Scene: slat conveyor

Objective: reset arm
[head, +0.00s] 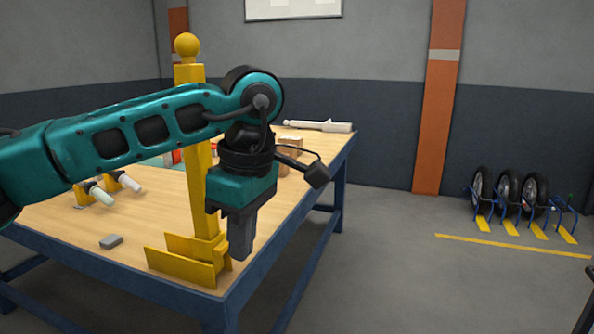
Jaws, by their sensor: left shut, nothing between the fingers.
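My left arm reaches in from the left across the workbench. My left gripper (241,250) points down near the bench's front right corner, shut and empty, just to the right of a yellow post (201,208). The arm passes in front of the post and hides part of it. My right gripper does not show.
The wooden workbench (70,225) has blue legs. On it are a small grey block (111,241), two pale-handled tools in yellow holders (103,194), cardboard boxes (291,143) and a long white object (318,126). Several wheels (508,188) stand at right; the floor between is clear.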

